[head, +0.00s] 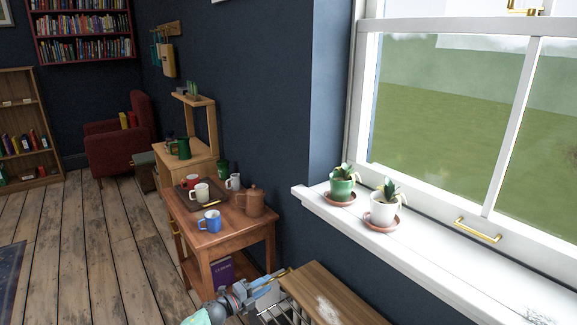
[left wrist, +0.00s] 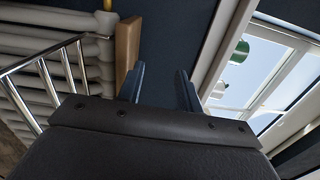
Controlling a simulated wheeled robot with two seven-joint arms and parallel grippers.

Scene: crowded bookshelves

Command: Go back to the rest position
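My left gripper (head: 275,284) is low in the head view, beside a wooden-topped unit and in front of the small wooden table. In the left wrist view its two dark fingers (left wrist: 160,78) stand apart with nothing between them, so it is open and empty. My right gripper shows in neither view.
A wooden board (head: 330,295) above a metal rack (left wrist: 45,75) lies close to my left gripper. The wooden table (head: 235,235) holds several mugs. A white window sill (head: 430,258) with two potted plants is at right.

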